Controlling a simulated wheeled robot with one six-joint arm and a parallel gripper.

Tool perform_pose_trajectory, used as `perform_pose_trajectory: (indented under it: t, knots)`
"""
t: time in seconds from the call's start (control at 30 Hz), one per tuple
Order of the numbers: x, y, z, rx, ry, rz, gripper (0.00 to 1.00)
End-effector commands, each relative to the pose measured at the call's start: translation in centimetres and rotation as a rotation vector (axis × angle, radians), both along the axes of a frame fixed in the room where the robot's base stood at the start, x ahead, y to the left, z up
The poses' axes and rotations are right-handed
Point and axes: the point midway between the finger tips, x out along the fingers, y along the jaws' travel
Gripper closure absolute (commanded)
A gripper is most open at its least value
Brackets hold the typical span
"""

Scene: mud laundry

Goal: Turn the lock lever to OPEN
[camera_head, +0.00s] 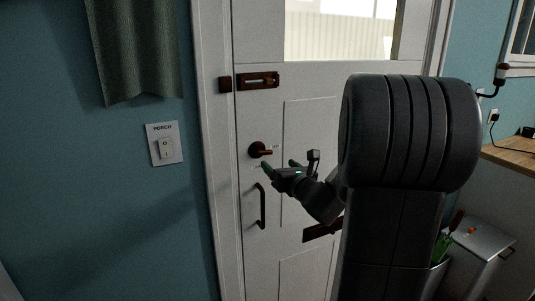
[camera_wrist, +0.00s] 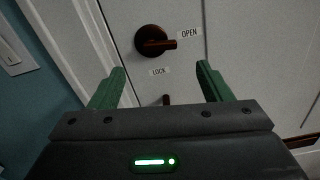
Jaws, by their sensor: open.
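The lock lever (camera_wrist: 154,42) is a dark bronze round knob with a short handle on the white door (camera_wrist: 250,60). In the wrist view its handle points right, toward the OPEN label (camera_wrist: 189,33). The LOCK label (camera_wrist: 159,71) sits below the knob. In the head view the lever (camera_head: 258,150) is on the door's left side, above the pull handle. My gripper (camera_wrist: 160,80) has two green fingers spread apart, with nothing between them. In the head view my gripper (camera_head: 279,166) is just below and right of the lever; contact cannot be told there.
A dark slide bolt (camera_head: 258,81) is above the lever and a vertical pull handle (camera_head: 261,206) below it. A PORCH light switch (camera_head: 165,143) is on the blue wall at left. A lidded metal bin (camera_head: 484,241) stands at lower right.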

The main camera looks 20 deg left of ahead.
Motion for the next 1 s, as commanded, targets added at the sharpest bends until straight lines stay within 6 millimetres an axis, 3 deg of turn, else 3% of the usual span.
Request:
perform_pose_trajectory:
  t: [0.3, 0.5, 0.9, 0.93, 1.0]
  knots:
    - [3.9, 4.7, 0.1, -0.002, 0.0, 0.001, 0.28]
    - [5.4, 6.4, 0.0, -0.002, 0.001, 0.0, 0.28]
    - [5.9, 6.9, 0.0, -0.002, -0.001, -0.001, 0.28]
    - [5.9, 6.9, 0.0, -0.002, -0.001, -0.001, 0.3]
    - [5.9, 6.9, 0.0, -0.002, -0.001, -0.001, 0.44]
